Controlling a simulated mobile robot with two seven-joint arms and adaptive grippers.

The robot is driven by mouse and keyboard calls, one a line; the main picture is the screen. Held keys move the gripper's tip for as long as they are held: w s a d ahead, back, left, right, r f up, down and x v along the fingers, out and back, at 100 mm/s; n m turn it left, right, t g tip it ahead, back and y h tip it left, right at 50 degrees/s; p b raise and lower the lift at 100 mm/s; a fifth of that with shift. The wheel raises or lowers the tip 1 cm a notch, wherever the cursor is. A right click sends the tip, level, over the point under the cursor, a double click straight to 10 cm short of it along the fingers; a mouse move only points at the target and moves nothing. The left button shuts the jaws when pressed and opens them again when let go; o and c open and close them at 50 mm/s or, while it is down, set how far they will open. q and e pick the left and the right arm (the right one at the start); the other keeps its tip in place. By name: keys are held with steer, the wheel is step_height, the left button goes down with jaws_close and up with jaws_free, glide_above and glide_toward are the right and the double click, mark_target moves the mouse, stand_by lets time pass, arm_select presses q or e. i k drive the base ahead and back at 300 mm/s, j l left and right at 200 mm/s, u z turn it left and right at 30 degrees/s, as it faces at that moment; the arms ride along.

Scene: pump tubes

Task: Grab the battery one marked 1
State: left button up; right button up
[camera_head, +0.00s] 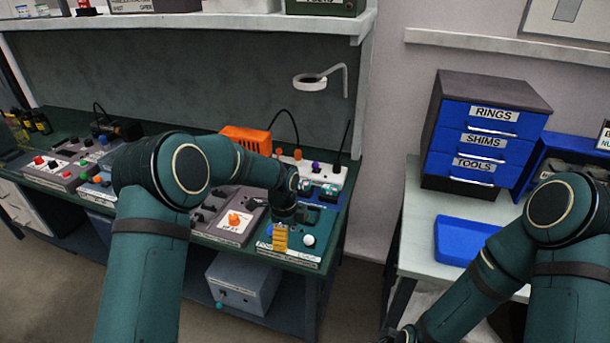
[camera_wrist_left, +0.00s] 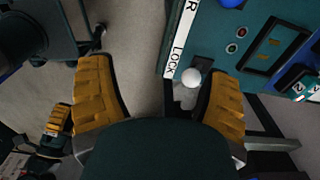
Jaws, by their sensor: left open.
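Two small teal blocks with pale labels, which look like the batteries, sit at the back right of the left bench in the head view: one block (camera_head: 305,187) and one beside it (camera_head: 328,193). I cannot read their numbers there. In the left wrist view a dark block marked 2 (camera_wrist_left: 298,87) shows at the right edge; no 1 is readable. My left gripper (camera_head: 280,238) is open and empty over the bench's front right corner, in front of the blocks. Its yellow fingers (camera_wrist_left: 158,68) are spread, with a white knob (camera_wrist_left: 191,77) beside the right finger.
A teal panel (camera_wrist_left: 235,45) with a LOCK label lies below the left gripper. An orange box (camera_head: 247,138) and a white strip with knobs (camera_head: 320,172) stand behind. A blue tray (camera_head: 463,242) lies on the right table.

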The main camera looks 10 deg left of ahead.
mark_target(304, 189)
steer(key=i, duration=1.15)
